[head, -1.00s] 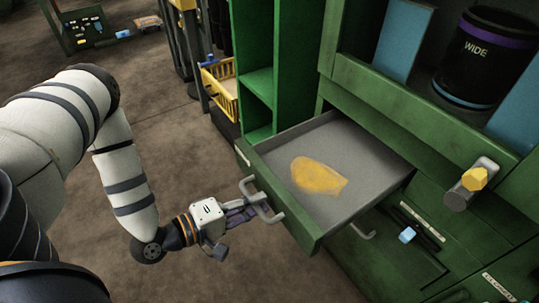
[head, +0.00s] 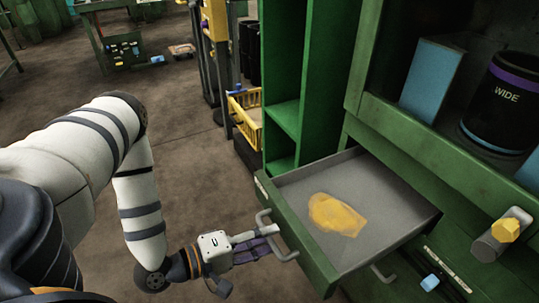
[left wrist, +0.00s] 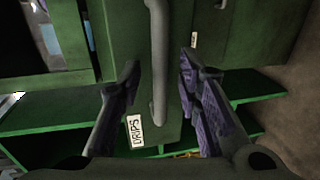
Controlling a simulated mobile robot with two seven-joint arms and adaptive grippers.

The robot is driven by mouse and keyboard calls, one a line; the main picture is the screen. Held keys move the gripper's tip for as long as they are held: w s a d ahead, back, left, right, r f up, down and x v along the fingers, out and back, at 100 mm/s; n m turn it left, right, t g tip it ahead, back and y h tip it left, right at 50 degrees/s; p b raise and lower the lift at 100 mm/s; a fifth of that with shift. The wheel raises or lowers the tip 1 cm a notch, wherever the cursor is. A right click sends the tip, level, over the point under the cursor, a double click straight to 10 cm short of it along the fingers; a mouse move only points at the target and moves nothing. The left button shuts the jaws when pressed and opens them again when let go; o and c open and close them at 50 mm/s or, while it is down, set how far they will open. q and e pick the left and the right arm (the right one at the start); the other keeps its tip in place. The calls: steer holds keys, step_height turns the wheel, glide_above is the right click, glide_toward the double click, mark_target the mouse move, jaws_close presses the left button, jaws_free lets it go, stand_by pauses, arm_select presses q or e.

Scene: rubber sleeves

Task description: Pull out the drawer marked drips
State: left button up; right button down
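The green drawer (head: 292,232) stands pulled out of the green cabinet, with a yellow patch (head: 335,215) on its grey floor. In the left wrist view its front carries a label (left wrist: 134,133) reading DRIPS. Its grey bar handle (head: 286,255) also shows in the left wrist view (left wrist: 158,60). My left gripper (head: 268,241) is at the handle. In the left wrist view my left gripper (left wrist: 158,68) has its fingers spread, one each side of the handle, with gaps on both sides. My right gripper is not in view.
A shelf above the drawer holds a black bin marked WIDE (head: 505,98) and a blue box (head: 432,78). A yellow basket (head: 244,112) stands beyond the open green shelving (head: 290,115). The brown floor left of the drawer is clear.

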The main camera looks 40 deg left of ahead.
arm_select(q)
steer(key=v, duration=1)
steer(key=shift+s, duration=0.35)
steer(key=shift+a, duration=0.1)
